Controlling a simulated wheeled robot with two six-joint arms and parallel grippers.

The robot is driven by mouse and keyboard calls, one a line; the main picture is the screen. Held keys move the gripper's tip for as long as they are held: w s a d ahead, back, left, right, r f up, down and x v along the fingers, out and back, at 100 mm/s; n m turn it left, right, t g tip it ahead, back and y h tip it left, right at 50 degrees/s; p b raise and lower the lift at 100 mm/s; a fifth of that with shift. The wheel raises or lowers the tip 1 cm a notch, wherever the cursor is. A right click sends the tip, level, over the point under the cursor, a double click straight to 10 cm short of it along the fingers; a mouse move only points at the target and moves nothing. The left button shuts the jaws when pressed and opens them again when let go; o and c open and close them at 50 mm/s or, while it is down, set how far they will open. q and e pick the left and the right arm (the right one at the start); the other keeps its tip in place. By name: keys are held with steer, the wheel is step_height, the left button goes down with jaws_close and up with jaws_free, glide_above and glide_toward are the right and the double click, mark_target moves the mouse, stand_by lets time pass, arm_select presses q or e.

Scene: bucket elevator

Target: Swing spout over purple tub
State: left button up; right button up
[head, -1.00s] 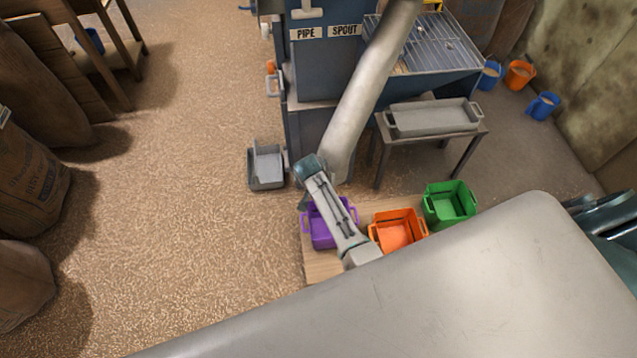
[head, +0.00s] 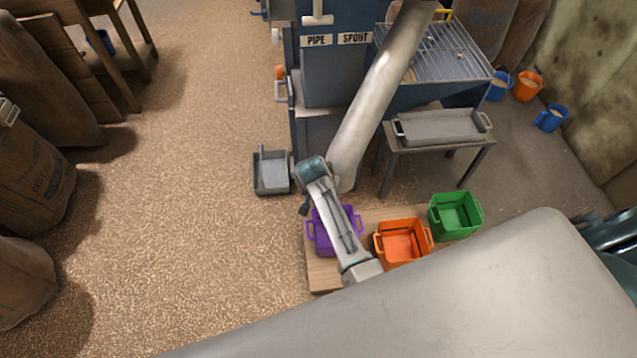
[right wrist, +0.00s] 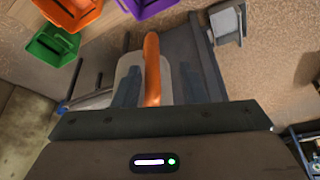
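The grey pipe spout (head: 372,100) slants down from the top of the head view. Its lower end is partly behind my arm, just beyond the purple tub (head: 322,240). My arm crosses in front of that tub. In the right wrist view, an orange handle (right wrist: 152,70) stands between the two fingers of my right gripper (right wrist: 160,85). Gaps show on both sides of the handle, so the gripper looks open around it. The purple tub also shows at the top of that view (right wrist: 150,6). My left gripper is not in view.
An orange tub (head: 403,241) and a green tub (head: 456,214) stand beside the purple one on a wooden board (head: 322,275). A grey tray (head: 440,126) rests on a small table behind. A grey scoop bin (head: 271,173) is on the grain-covered floor. Open floor lies left.

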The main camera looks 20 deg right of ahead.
steer(key=v, duration=0.6)
steer(key=shift+r+b, duration=0.35)
steer(key=shift+s, duration=0.1)
steer(key=s+d+f+n+y, duration=0.1)
steer(key=s+f+n, duration=0.1)
steer(key=s+f, duration=0.5)
steer(key=s+d+f+n+g, duration=0.1)
steer(key=s+f, duration=0.2)
steer(key=f, duration=0.8)
steer(key=s+f+n+y, duration=0.1)
steer(key=s+f+n, duration=0.1)
steer(key=s+f, duration=0.5)
steer(key=s+d+f+n, duration=0.1)
steer(key=s+d+f, duration=0.2)
steer(key=s+f, duration=0.3)
steer(key=s+d+f+g, duration=0.1)
steer(key=s+d+f, duration=0.3)
steer(key=s, duration=1)
steer(key=s+d+f+n+b, duration=0.1)
steer(key=s+d+f, duration=0.2)
steer(key=s+f, duration=0.5)
steer(key=shift+s+d+n+g, duration=0.2)
steer(key=shift+s+n+g, duration=0.1)
steer(key=shift+s, duration=0.7)
